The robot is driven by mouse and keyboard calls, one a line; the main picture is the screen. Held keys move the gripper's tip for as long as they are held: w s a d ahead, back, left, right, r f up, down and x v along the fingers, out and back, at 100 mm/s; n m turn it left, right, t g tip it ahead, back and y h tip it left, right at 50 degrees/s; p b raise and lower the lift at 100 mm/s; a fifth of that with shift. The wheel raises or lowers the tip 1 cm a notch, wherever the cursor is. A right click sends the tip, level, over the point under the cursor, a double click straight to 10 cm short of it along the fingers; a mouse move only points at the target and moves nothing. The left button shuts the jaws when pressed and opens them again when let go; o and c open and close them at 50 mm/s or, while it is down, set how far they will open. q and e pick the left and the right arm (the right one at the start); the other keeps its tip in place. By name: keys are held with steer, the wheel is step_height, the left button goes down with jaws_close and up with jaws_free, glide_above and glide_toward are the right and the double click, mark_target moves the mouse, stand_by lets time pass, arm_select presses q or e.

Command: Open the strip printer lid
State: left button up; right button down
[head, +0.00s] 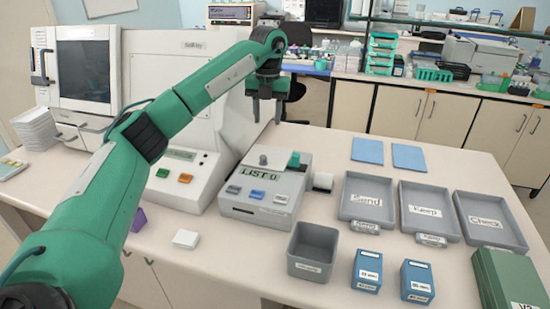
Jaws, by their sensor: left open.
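The strip printer is probably the small grey box (240,207) in the middle of the table, with a display reading "LIST 0" and several coloured buttons. A grey knob and a green block stand on its top. I cannot make out a separate lid or tell its state. My left gripper (267,118) points down above and behind the box, its two fingers apart with nothing between them. It is clear of the box. My right gripper is out of view.
A large off-white machine (150,75) stands left of the box. Right of it are grey trays labelled Send (367,212), Keep (428,224) and Check (492,236). A grey bin (312,270) and two blue boxes (367,284) stand in front. Two blue pads (367,150) lie behind.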

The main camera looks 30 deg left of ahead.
arm_select(q)
steer(key=p, duration=0.2)
glide_above(263, 157)
step_height(263, 157, down, 7)
steer(key=shift+w+d+r, duration=0.1)
step_height(263, 157, down, 5)
steer(key=shift+f+p, duration=0.15)
steer(key=shift+p, duration=0.2)
steer(key=shift+f, duration=0.55)
jaws_close()
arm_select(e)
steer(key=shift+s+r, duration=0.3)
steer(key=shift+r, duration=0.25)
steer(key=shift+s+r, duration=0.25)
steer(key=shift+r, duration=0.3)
